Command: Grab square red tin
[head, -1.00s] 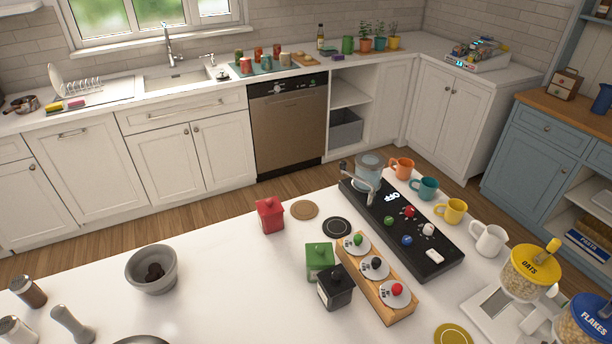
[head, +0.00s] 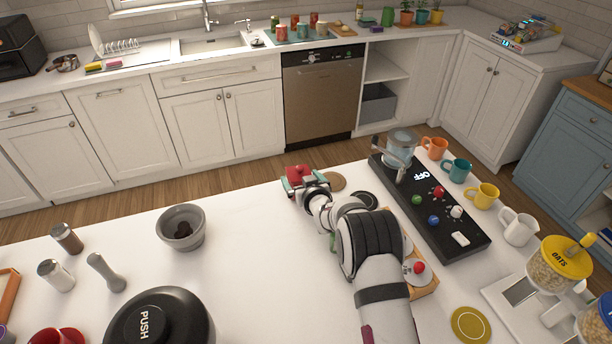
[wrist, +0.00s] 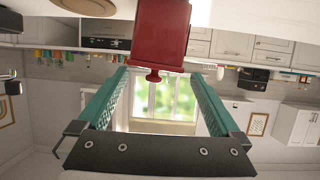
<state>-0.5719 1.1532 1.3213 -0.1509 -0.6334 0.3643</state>
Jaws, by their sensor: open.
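The square red tin (head: 297,171) stands near the far edge of the white counter in the head view. My gripper (head: 305,183) is open at the tin, its teal fingers towards the tin's two sides. In the wrist view the red tin (wrist: 160,35) appears upside down at the top, its knob pointing down. The tips of my open gripper (wrist: 158,76) lie to the left and right of its lid end, with gaps showing. I cannot tell how far the fingers reach along the tin. My arm hides part of the tin's lower body.
My arm covers most of the wooden rack (head: 428,288) and the tins beside it; a sliver of green (head: 333,243) shows. A tan coaster (head: 335,181) and dark coaster (head: 364,200) lie right of the tin. A grey bowl (head: 181,229) stands left, with clear counter between.

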